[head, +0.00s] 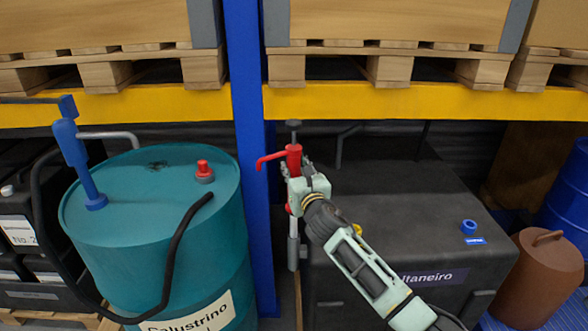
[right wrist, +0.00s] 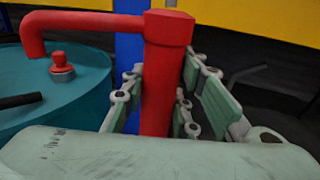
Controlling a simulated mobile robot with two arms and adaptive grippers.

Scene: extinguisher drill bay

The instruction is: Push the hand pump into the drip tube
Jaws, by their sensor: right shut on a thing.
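The red hand pump (head: 293,158) is upright, with a spout pointing left and a dark knob on top. My right gripper (head: 293,185) is shut on its body; in the right wrist view the pads of the right gripper (right wrist: 160,105) lie on both sides of the red pump body (right wrist: 168,75). My left gripper is not in view.
A teal drum (head: 150,225) with a blue pump (head: 76,160), a red cap (head: 203,168) and a black hose (head: 172,262) stands left. The blue rack post (head: 247,130) is just left of the gripper. A black tank (head: 410,215) stands right; a yellow beam (head: 400,103) crosses above.

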